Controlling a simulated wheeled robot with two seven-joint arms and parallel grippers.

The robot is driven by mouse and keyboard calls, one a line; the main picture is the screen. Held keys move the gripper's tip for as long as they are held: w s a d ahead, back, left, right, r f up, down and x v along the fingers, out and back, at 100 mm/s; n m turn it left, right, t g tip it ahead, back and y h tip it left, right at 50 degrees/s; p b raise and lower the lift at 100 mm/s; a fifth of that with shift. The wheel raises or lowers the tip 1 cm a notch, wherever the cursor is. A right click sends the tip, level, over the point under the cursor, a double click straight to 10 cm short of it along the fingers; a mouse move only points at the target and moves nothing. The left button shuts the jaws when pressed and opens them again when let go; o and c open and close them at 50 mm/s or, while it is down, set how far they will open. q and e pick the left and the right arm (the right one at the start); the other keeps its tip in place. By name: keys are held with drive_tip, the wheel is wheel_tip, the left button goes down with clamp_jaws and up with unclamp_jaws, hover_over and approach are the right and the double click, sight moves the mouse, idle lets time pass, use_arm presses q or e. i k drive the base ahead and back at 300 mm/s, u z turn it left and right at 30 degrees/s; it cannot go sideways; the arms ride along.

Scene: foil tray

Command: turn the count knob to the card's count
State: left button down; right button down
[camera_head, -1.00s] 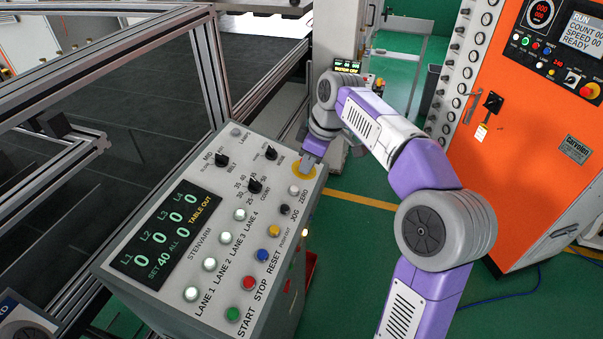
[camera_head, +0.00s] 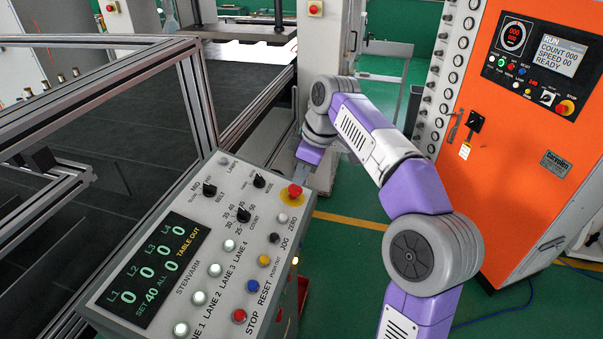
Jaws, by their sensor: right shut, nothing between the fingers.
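The count knob (camera_head: 243,215) is a black knob on the sloping grey control panel (camera_head: 190,250), ringed by small numbers. Its exact pointer direction is too small to read surely. The panel's dark display (camera_head: 150,268) reads SET 40, with a 0 for each lane and TABLE OUT. My right gripper (camera_head: 301,172) is shut and empty, just beyond the red stop button (camera_head: 295,190) at the panel's far right corner. It is apart from the knob, to its upper right. No card with a count is readable. My left gripper is not in view.
Two other black knobs (camera_head: 209,188) (camera_head: 259,180) sit near the count knob. Lit lane buttons (camera_head: 214,270) and coloured buttons line the panel's front. A metal frame (camera_head: 95,85) stands left. An orange cabinet (camera_head: 515,180) stands right, with green floor between.

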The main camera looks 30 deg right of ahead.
sight(244, 216)
drive_tip(key=k, duration=1)
